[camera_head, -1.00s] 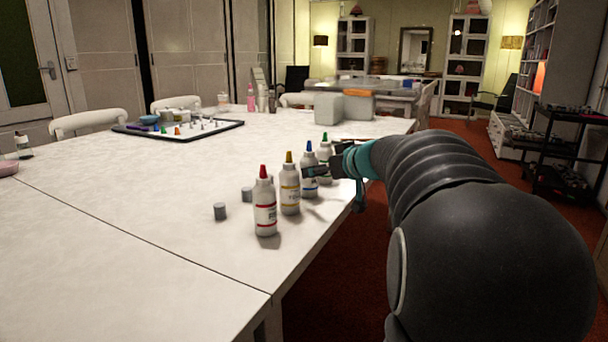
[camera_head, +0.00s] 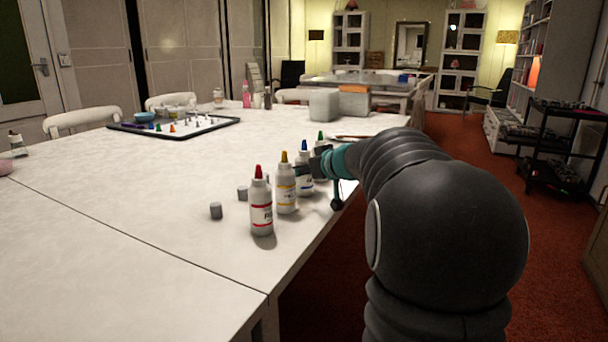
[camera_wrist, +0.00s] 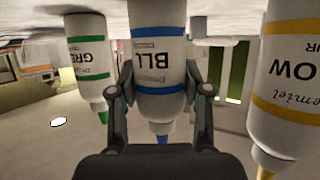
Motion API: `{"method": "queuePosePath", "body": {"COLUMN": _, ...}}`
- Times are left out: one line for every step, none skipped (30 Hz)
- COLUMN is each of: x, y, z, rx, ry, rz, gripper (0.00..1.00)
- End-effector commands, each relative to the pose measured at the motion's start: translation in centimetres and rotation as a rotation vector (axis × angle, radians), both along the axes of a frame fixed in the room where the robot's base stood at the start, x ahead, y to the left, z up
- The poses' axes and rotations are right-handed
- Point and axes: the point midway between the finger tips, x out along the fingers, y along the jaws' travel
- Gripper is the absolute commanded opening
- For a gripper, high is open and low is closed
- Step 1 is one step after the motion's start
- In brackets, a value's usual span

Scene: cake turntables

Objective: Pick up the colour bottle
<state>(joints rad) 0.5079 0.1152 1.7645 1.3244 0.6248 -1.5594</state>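In the head view, a row of white bottles stands upright near the table's right edge: red-tipped (camera_head: 262,210), yellow-tipped (camera_head: 286,190), blue-tipped (camera_head: 304,183) and green-tipped (camera_head: 320,141). My gripper (camera_head: 314,168) reaches in from the right at the blue bottle, partly hiding it and the green one. In the wrist view, which is upside down, the blue-labelled bottle (camera_wrist: 158,60) lies between the two fingers of my gripper (camera_wrist: 160,95). The fingers look spread at its sides; firm contact is not clear. The green bottle (camera_wrist: 88,60) is left and the yellow bottle (camera_wrist: 285,75) right.
A dark-rimmed tray (camera_head: 175,127) with small items lies farther back, and grey boxes (camera_head: 324,105) stand at the far end. The table's (camera_head: 110,215) left and front areas are mostly clear.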

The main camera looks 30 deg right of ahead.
Motion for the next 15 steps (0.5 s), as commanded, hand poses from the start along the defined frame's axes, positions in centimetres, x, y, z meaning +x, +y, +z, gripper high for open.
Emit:
{"method": "queuePosePath", "body": {"x": 0.0, "y": 0.0, "z": 0.0, "rx": 0.000, "ry": 0.000, "rz": 0.000, "gripper": 0.33}}
{"method": "queuePosePath", "body": {"x": 0.0, "y": 0.0, "z": 0.0, "rx": 0.000, "ry": 0.000, "rz": 0.000, "gripper": 0.33}}
{"method": "queuePosePath", "body": {"x": 0.0, "y": 0.0, "z": 0.0, "rx": 0.000, "ry": 0.000, "rz": 0.000, "gripper": 0.33}}
{"method": "queuePosePath", "body": {"x": 0.0, "y": 0.0, "z": 0.0, "rx": 0.000, "ry": 0.000, "rz": 0.000, "gripper": 0.33}}
{"method": "queuePosePath", "body": {"x": 0.0, "y": 0.0, "z": 0.0, "rx": 0.000, "ry": 0.000, "rz": 0.000, "gripper": 0.33}}
{"method": "queuePosePath", "body": {"x": 0.0, "y": 0.0, "z": 0.0, "rx": 0.000, "ry": 0.000, "rz": 0.000, "gripper": 0.33}}
{"method": "queuePosePath", "body": {"x": 0.0, "y": 0.0, "z": 0.0, "rx": 0.000, "ry": 0.000, "rz": 0.000, "gripper": 0.33}}
{"method": "queuePosePath", "body": {"x": 0.0, "y": 0.0, "z": 0.0, "rx": 0.000, "ry": 0.000, "rz": 0.000, "gripper": 0.33}}
{"method": "queuePosePath", "body": {"x": 0.0, "y": 0.0, "z": 0.1, "rx": -0.001, "ry": 0.000, "rz": 0.000, "gripper": 0.32}}
{"method": "queuePosePath", "body": {"x": 0.0, "y": 0.0, "z": 0.1, "rx": -0.001, "ry": 0.000, "rz": 0.000, "gripper": 0.32}}
{"method": "queuePosePath", "body": {"x": 0.0, "y": 0.0, "z": 0.2, "rx": -0.001, "ry": -0.001, "rz": 0.000, "gripper": 0.32}}
{"method": "queuePosePath", "body": {"x": 0.0, "y": 0.0, "z": 0.4, "rx": -0.002, "ry": -0.001, "rz": 0.001, "gripper": 0.32}}
{"method": "queuePosePath", "body": {"x": 0.0, "y": 0.0, "z": 0.6, "rx": -0.001, "ry": -0.001, "rz": 0.000, "gripper": 0.32}}
{"method": "queuePosePath", "body": {"x": 0.0, "y": 0.0, "z": 0.8, "rx": -0.001, "ry": -0.002, "rz": 0.000, "gripper": 0.32}}
{"method": "queuePosePath", "body": {"x": 0.0, "y": 0.0, "z": 1.1, "rx": -0.001, "ry": -0.002, "rz": 0.000, "gripper": 0.32}}
